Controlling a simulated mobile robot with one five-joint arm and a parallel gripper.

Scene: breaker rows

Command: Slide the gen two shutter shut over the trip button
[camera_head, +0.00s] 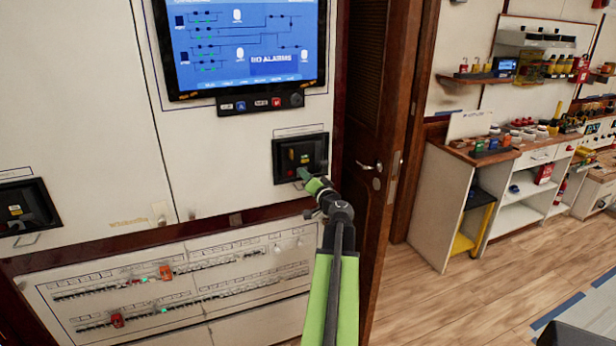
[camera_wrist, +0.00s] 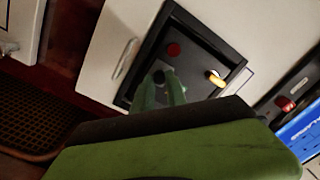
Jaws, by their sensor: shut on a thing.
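A black-framed breaker panel (camera_head: 315,145) is set in the white cabinet wall; it also shows in the wrist view (camera_wrist: 196,31). On its face are a round red button (camera_wrist: 173,49), uncovered, and a yellow-and-white part (camera_wrist: 215,78). My gripper (camera_head: 303,174) is at the lower part of this panel. In the wrist view my green fingers (camera_wrist: 159,88) are shut around a small dark knob (camera_wrist: 158,76), which looks like the shutter's knob. The fingers hide the shutter itself. The panel's label is too small to read.
A similar black panel (camera_head: 22,212) is at the far left. A screen (camera_head: 245,45) with a button strip (camera_head: 262,101) hangs above. Rows of breakers (camera_head: 165,290) are below. A wooden door (camera_head: 372,130) stands close on the right.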

